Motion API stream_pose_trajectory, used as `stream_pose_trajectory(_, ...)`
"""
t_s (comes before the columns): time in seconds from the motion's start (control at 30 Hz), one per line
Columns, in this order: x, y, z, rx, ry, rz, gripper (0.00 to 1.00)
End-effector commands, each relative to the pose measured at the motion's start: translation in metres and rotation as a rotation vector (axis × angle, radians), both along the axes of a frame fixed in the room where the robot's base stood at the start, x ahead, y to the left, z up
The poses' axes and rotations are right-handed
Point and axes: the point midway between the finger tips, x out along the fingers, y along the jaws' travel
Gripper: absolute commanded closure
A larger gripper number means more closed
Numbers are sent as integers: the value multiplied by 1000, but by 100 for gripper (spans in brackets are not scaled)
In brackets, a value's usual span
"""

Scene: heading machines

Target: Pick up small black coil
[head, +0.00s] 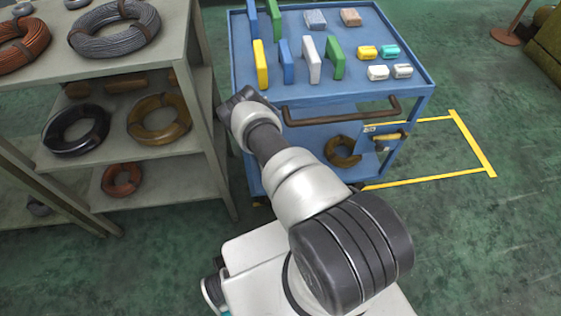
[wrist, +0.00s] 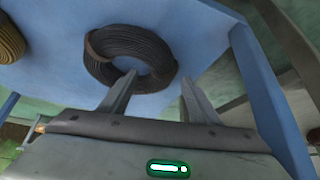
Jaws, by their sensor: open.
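A black coil (wrist: 127,42) lies on a blue surface in the wrist view, which looks like the lower shelf of the blue cart (head: 335,96). I cannot make this coil out in the head view. My gripper (wrist: 158,80) is open and empty. Its two fingers point toward the near side of the coil, and the left fingertip overlaps the coil's lower edge in the picture. I cannot tell whether they touch. In the head view my arm reaches to the cart's left side, and the fingers are hidden there.
A yellowish coil (wrist: 10,40) lies left of the black one. A blue cart post (wrist: 262,95) stands close right of my gripper. The grey rack (head: 205,110) holds several coils, including a larger black one (head: 75,130). The cart top carries several small blocks.

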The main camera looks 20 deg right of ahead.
Motion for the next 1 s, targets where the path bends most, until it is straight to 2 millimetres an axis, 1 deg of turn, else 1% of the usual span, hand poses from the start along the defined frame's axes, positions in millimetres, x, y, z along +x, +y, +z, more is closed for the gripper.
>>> stream_pose_trajectory(0.13,14,3,-20,0,-2,4,43)
stream_pose_trajectory(0.2,22,4,-28,-1,-2,5,43)
stream_pose_trajectory(0.3,27,2,-37,0,-1,2,43)
stream_pose_trajectory(0.4,31,1,-40,-1,-1,1,43)
stream_pose_trajectory(0.6,31,1,-39,-1,0,-1,43)
stream_pose_trajectory(0.63,31,1,-39,-1,0,-1,45)
stream_pose_trajectory(0.93,31,1,-39,0,-1,0,95)
stream_pose_trajectory(0.97,31,1,-38,0,-1,0,99)
stream_pose_trajectory(1.0,31,1,-38,0,-1,0,99)
